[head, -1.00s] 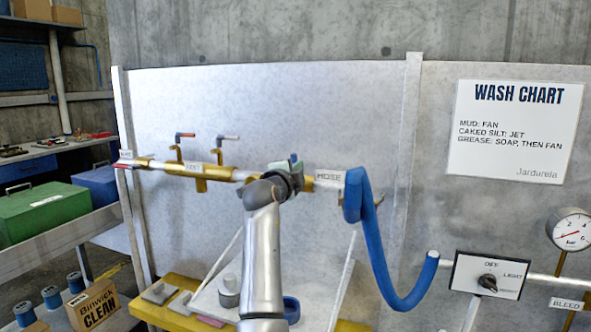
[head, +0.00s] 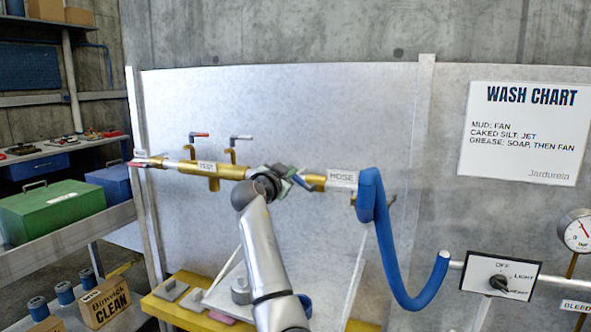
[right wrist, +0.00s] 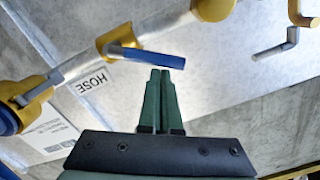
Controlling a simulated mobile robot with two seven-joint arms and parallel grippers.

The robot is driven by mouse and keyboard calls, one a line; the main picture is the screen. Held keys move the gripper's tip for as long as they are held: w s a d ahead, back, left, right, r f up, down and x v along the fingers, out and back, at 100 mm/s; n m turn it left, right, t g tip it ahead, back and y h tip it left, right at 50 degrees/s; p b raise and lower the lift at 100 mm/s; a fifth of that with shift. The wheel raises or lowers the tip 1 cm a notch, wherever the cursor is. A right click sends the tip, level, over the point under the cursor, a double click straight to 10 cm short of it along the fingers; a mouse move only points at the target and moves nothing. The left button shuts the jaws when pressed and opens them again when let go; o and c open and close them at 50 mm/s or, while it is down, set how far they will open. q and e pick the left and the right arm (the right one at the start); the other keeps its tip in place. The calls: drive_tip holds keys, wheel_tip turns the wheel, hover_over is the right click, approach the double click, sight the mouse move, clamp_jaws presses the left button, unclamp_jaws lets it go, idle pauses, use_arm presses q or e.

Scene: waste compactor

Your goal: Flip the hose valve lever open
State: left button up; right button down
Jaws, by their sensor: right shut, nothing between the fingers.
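The hose valve is a brass body (head: 314,182) on the pipe, beside a white HOSE label (head: 343,178). In the head view the lever is mostly hidden by my gripper. My right gripper (head: 290,178) is at the pipe just left of the valve. In the right wrist view its green fingers (right wrist: 160,73) are shut and empty, tips close to the lever's free end; I cannot tell if they touch. My left gripper is not in view.
A blue hose (head: 384,250) hangs at the right. A rotary switch panel (head: 497,275) and a gauge (head: 579,233) stand further right. A yellow bench (head: 180,308) is below.

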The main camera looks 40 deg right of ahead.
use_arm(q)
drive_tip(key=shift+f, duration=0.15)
use_arm(e)
drive_tip(key=shift+w+a+f+n+g, duration=0.15)
drive_tip(key=shift+w+f+n, duration=0.15)
drive_tip(key=shift+f+n, duration=0.5)
drive_tip(key=shift+w+a+f+n+g, duration=0.15)
drive_tip(key=shift+w+f+n, duration=0.15)
drive_tip(key=shift+n, duration=0.9)
drive_tip(key=shift+w+a+f+n+g, duration=0.15)
drive_tip(key=shift+w+f+n, duration=0.15)
drive_tip(key=shift+f+n, duration=0.5)
drive_tip(key=shift+r, duration=0.3)
